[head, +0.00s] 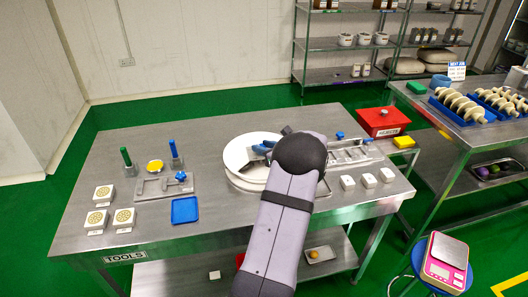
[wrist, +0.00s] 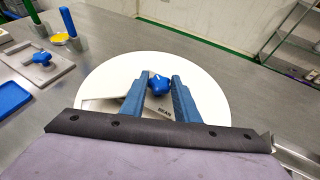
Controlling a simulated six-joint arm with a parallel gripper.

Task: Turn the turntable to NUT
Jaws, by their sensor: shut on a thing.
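The turntable is a white round disc (head: 240,152) on the metal table, and it fills the middle of the wrist view (wrist: 105,85). A blue knob (wrist: 159,84) with a white mark sits on it. A label that seems to read BEAN shows on the disc just below the knob; I see no NUT label. My gripper (wrist: 161,78) has its two blue fingers on either side of the knob, shut on it. In the head view my arm hides the knob and much of the disc's right side.
Left of the disc are a blue tray (head: 185,210), a metal fixture with a blue knob (head: 180,176), and green (head: 126,158) and blue (head: 174,150) handles. Right are white blocks (head: 368,180), a metal rail and a red box (head: 384,121). The front table middle is partly clear.

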